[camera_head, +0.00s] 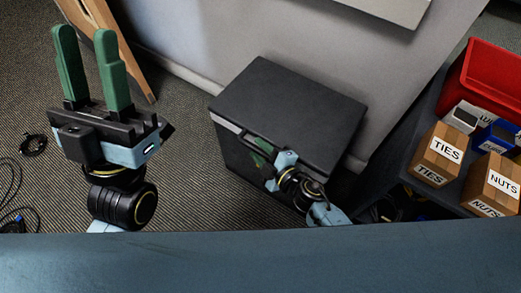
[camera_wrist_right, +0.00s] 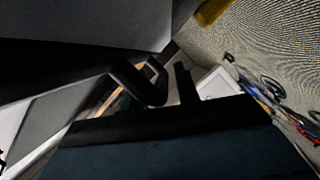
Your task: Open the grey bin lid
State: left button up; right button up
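The grey bin (camera_head: 232,158) stands on the carpet in the middle of the head view. Its dark lid (camera_head: 290,105) lies flat and shut on top, with a handle on the front edge. My right gripper (camera_head: 262,153) is at the bin's front, close to the handle under the lid's edge. Its green fingers are small and partly hidden, so I cannot tell if they hold the handle. The right wrist view is dark, with a black loop (camera_wrist_right: 140,82) by the gripper. My left gripper (camera_head: 85,50) is raised at the left, its green fingers apart and empty.
A dark shelf at right holds a red bin (camera_head: 490,75), a TIES box (camera_head: 438,155) and a NUTS box (camera_head: 492,185). Black cables (camera_head: 12,190) lie on the floor at far left. A wall stands behind the bin. A blue surface (camera_head: 260,262) crosses the front.

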grip_shut()
